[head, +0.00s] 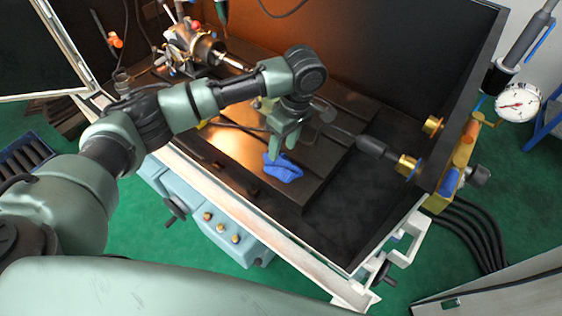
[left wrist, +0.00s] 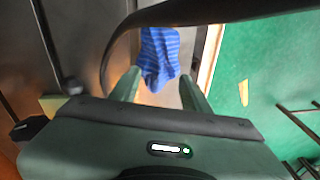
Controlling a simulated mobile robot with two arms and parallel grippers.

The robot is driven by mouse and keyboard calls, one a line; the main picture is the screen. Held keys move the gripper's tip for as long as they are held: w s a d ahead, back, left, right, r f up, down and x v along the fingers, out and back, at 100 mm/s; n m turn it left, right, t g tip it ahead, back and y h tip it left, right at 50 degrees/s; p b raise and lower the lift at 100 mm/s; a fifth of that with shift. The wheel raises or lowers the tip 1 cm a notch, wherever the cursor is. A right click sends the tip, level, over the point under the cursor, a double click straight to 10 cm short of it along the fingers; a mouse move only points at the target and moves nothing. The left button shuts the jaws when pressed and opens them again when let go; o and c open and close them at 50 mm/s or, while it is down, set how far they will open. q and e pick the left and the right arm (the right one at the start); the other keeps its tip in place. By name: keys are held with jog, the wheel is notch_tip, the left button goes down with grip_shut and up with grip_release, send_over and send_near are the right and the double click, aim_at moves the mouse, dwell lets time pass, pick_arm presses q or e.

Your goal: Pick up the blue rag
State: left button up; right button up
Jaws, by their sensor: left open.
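The blue rag (head: 283,169) lies crumpled on the dark table of the machine in the head view. In the left wrist view the rag (left wrist: 159,55) shows blue with lighter stripes, ahead of and between the two fingers. My left gripper (head: 277,148) is just above the rag in the head view, pointing down. In the left wrist view the left gripper (left wrist: 160,85) is open, its fingers apart on either side of the rag's near end. I cannot tell whether the fingers touch the rag. My right gripper is not in view.
An indexing chuck (head: 205,50) stands at the back left of the machine table. A dark shaft with brass fittings (head: 408,165) reaches in from the right. A dark hose (left wrist: 190,12) arches across the left wrist view. The white front rail (head: 235,205) edges the enclosure.

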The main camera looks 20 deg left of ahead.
aim_at(282, 157)
pick_arm(q)
notch_tip(282, 157, down, 4)
jog(key=shift+r+p, duration=0.2)
jog(key=shift+p, duration=0.15)
jog(key=shift+a+f, duration=0.1)
jog(key=shift+f, duration=0.1)
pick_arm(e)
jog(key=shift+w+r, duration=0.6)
pick_arm(q)
grip_shut()
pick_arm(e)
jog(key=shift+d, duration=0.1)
pick_arm(q)
jog(key=shift+r, duration=0.1)
